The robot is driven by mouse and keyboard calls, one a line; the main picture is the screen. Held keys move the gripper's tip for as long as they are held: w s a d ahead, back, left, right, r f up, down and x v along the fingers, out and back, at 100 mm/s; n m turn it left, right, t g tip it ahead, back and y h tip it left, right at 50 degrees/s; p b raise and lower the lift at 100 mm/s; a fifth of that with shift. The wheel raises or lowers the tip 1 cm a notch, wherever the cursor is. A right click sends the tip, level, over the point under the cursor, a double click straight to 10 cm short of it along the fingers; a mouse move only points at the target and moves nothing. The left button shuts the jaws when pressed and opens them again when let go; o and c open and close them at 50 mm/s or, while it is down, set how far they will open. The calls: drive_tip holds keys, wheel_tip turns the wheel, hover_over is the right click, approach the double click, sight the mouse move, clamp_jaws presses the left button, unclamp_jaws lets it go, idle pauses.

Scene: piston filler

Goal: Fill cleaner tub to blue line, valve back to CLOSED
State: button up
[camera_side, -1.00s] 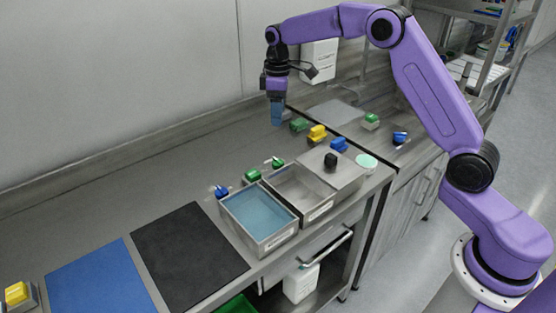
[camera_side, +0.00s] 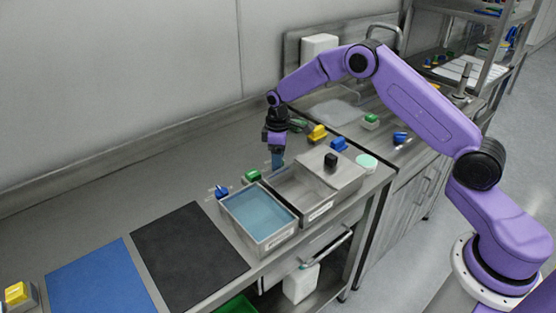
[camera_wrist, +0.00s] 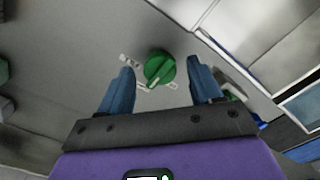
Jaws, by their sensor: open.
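My gripper (camera_side: 277,163) is open and points down behind the middle tub in the side view. In the wrist view a round green valve knob (camera_wrist: 159,67) lies between and beyond my open fingertips (camera_wrist: 159,76); its pale pointer aims toward the bottom left, and the small white marks around it are unreadable. My gripper hides this knob in the side view. The left tub (camera_side: 285,240) holds bluish liquid. The middle tub (camera_side: 318,214) looks empty. Both have front labels too small to read, so I cannot tell which is the cleaner tub. I cannot make out a blue line.
Another green valve (camera_side: 252,175) and a blue valve (camera_side: 221,191) stand behind the tubs. A lidded section with a black knob (camera_side: 331,160) is at right. Yellow (camera_side: 318,132) and blue (camera_side: 338,144) blocks lie behind it. A black mat (camera_side: 188,255) and blue mat (camera_side: 100,283) lie clear at left.

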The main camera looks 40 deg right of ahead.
drive_tip(key=shift+f, duration=0.55)
drive_tip(key=c, duration=1)
drive_tip(key=shift+c, duration=0.2)
drive_tip(key=shift+m, duration=0.3)
drive_tip(key=m, duration=0.4)
drive_tip(key=shift+m, duration=2.1)
